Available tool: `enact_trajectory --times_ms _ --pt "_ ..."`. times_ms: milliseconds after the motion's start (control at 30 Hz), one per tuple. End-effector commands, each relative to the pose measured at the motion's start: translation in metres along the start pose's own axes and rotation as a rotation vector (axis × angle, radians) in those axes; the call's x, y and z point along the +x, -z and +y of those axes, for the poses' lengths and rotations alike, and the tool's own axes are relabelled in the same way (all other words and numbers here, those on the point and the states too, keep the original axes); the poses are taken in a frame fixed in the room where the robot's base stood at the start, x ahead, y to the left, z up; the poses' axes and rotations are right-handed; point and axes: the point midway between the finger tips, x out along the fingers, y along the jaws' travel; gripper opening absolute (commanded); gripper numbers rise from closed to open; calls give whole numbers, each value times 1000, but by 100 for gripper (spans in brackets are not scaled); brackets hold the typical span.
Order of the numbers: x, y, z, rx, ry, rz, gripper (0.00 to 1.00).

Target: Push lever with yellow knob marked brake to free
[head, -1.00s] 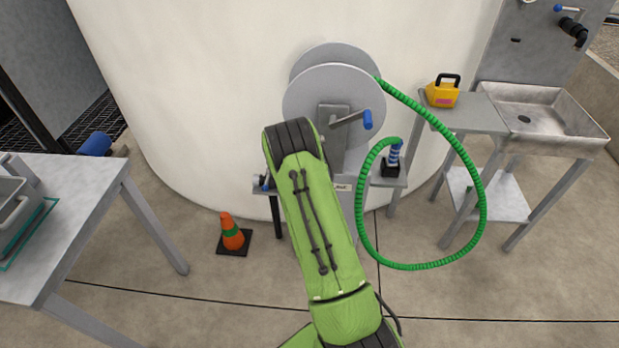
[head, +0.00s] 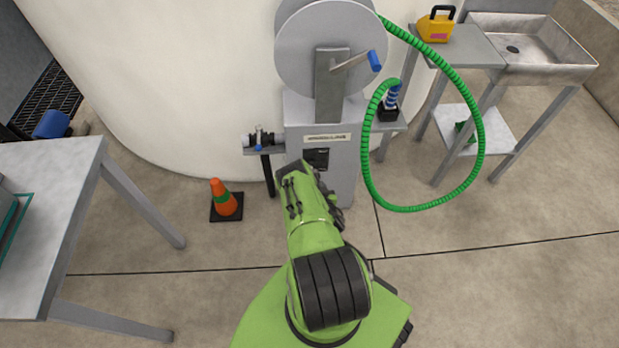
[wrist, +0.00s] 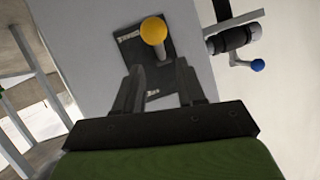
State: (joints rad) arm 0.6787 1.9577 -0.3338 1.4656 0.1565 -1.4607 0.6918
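The yellow knob (wrist: 153,30) sits on a lever over a dark plate (wrist: 130,48) on the grey cabinet of the hose reel. The plate's lettering is too small to read. In the head view the dark plate (head: 316,157) shows on the cabinet front (head: 295,140), partly behind my arm, and the yellow knob is hidden. My gripper (wrist: 160,68) has its two dark fingers apart with nothing between them. It points at the plate, with the knob just beyond the fingertips in the picture. I see no contact with the knob.
A valve with a blue handle (head: 258,140) sits left of the cabinet; it also shows in the wrist view (wrist: 257,65). The reel (head: 310,50) with its crank is above. A green hose (head: 480,140) loops at right. An orange cone (head: 224,198) stands on the floor at left.

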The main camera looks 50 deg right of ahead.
Motion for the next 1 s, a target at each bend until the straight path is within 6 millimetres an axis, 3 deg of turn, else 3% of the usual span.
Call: enact_trajectory --times_ms 100,300,433,667,767,933,1000 --pt "33 -5 0 -2 3 3 39" --pt "73 -4 0 -1 1 2 39" --pt "84 -2 0 0 -1 -1 39" --pt "85 0 0 1 -1 -1 39" --pt "85 0 0 0 -1 -1 29" --pt "85 0 0 0 -1 -1 3" --pt "85 0 0 0 -1 -1 0"
